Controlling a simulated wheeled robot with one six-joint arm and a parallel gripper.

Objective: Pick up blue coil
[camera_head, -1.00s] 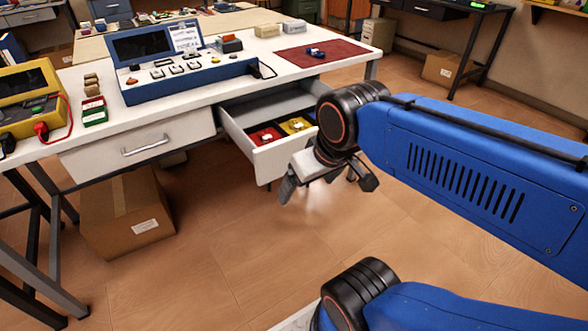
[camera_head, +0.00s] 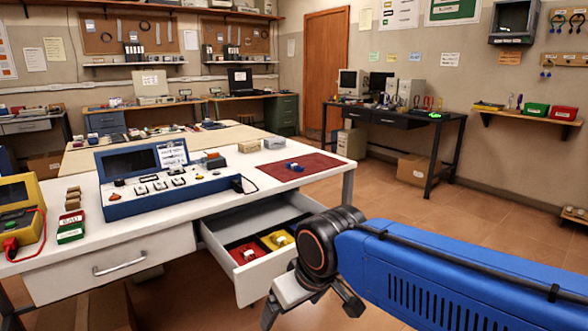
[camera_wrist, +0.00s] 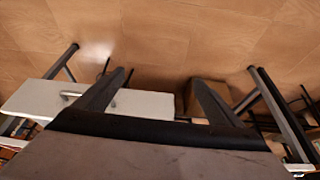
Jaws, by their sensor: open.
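A small blue object (camera_head: 293,166), which looks like the blue coil, lies on the dark red mat (camera_head: 325,163) at the right end of the white workbench (camera_head: 215,180). My gripper (camera_head: 308,312) is in front of the open drawer, lower than the bench top and well apart from the blue object. In the wrist view my gripper (camera_wrist: 160,80) has its fingers spread with nothing between them. That view shows floor and furniture, and I cannot make out the blue object there.
The open drawer (camera_head: 252,283) holds red (camera_head: 246,253) and yellow (camera_head: 277,240) compartments with small items. A blue console (camera_head: 165,192) and small blocks stand on the bench left of the mat. A cardboard box (camera_head: 415,170) is on the floor behind.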

